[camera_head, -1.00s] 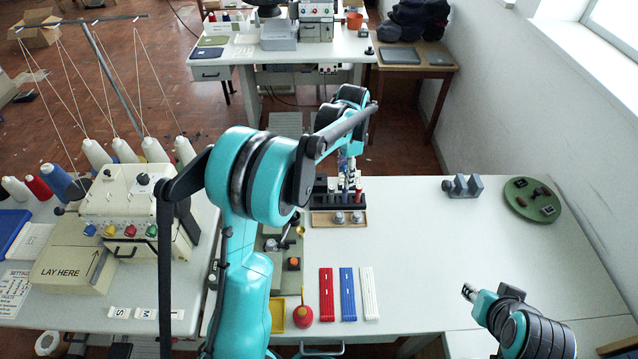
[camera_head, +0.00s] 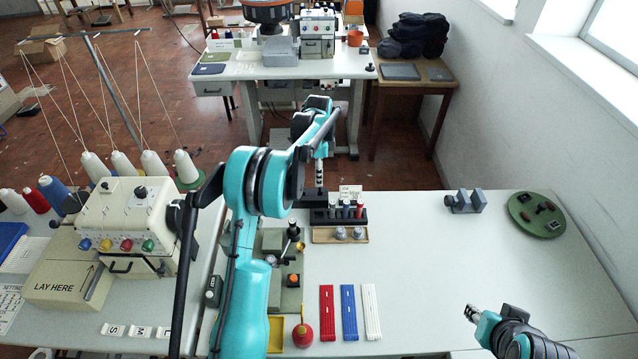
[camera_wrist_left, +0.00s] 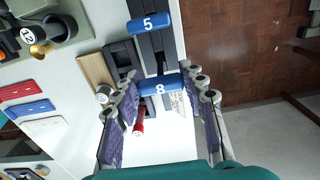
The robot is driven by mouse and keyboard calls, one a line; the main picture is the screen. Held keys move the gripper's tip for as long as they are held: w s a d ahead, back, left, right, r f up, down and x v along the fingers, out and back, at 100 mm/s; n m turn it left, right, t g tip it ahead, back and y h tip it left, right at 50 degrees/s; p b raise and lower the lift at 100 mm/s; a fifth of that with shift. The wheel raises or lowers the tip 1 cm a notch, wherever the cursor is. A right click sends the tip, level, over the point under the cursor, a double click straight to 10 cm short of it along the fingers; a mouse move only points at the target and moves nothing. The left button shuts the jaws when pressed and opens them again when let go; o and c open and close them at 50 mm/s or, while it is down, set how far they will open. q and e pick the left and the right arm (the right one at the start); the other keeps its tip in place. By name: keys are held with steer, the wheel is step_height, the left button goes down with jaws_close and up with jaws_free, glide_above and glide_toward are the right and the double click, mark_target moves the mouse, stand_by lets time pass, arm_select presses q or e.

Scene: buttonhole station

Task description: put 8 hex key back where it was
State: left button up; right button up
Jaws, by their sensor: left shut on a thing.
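The 8 hex key (camera_wrist_left: 160,88) has a blue handle marked 8 and lies between the fingers of my left gripper in the left wrist view (camera_wrist_left: 161,80). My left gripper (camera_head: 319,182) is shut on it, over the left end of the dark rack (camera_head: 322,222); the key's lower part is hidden. A blue handle marked 5 (camera_wrist_left: 148,22) stands in the rack, and a red handle (camera_wrist_left: 138,124) shows on the other side of the 8. My right gripper (camera_head: 471,312) is far from the rack, at the right front; its fingers are too small to read.
A wooden tray (camera_head: 320,236) with silver knobs lies in front of the rack. Red (camera_head: 327,312), blue (camera_head: 349,312) and white (camera_head: 371,312) strips lie nearer. A grey block (camera_head: 465,202) and green disc (camera_head: 537,214) are at right. The table's middle right is clear.

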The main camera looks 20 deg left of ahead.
mark_target(319, 194)
arm_select(q)
step_height(319, 194, down, 4)
steer(key=shift+r+b, duration=0.1)
steer(key=shift+b, duration=0.5)
steer(key=o, duration=0.7)
steer(key=shift+f, duration=0.2)
steer(key=o, duration=0.4)
steer(key=shift+o, duration=0.2)
steer(key=shift+r, duration=0.1)
